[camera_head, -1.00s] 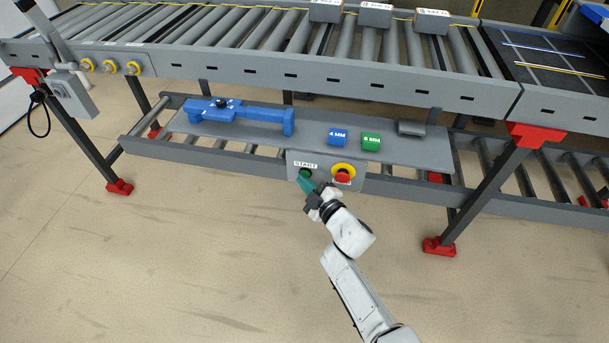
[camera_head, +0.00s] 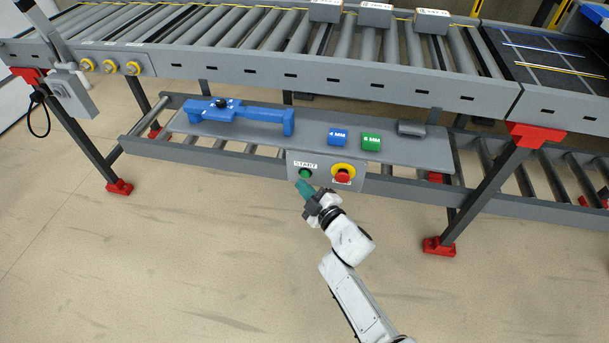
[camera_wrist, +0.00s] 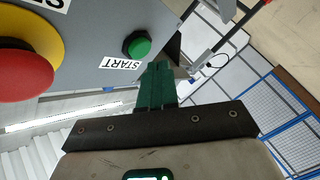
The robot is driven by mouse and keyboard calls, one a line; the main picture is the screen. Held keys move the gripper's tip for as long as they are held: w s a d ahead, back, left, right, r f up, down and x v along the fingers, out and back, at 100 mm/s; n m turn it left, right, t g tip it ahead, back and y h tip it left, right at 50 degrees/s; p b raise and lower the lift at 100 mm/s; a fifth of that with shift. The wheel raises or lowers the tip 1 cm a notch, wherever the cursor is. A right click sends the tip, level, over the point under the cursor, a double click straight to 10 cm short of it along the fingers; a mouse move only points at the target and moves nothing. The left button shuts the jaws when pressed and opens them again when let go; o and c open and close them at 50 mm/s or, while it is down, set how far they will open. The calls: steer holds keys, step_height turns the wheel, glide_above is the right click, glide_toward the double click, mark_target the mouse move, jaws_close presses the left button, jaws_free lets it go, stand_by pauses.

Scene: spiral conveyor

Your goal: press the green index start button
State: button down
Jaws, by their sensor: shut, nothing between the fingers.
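The green start button (camera_head: 305,173) is on a grey control box (camera_head: 320,181) under the shelf, below a START label. In the wrist view the green button (camera_wrist: 138,44) stands out from the panel, beside the label. My gripper (camera_head: 301,185) has green fingers and is shut and empty, just below and in front of the button in the head view. In the wrist view the fingertips of my gripper (camera_wrist: 160,66) lie just below and right of the button in the picture. The button is in full view; a gap to the fingertips seems to show.
A red stop button (camera_head: 342,175) on a yellow ring is right of the start button; it looms large in the wrist view (camera_wrist: 22,65). A blue tool (camera_head: 238,114), a blue block (camera_head: 338,137) and a green block (camera_head: 371,142) lie on the shelf above. The floor in front is clear.

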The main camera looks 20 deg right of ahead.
steer(key=s+a+b, duration=0.1)
steer(key=s, duration=0.1)
steer(key=s+a, duration=0.1)
steer(key=s, duration=0.1)
steer(key=shift+a+b, duration=0.35)
steer(key=shift+a, duration=0.05)
steer(key=shift+w, duration=0.1)
stand_by(0.5)
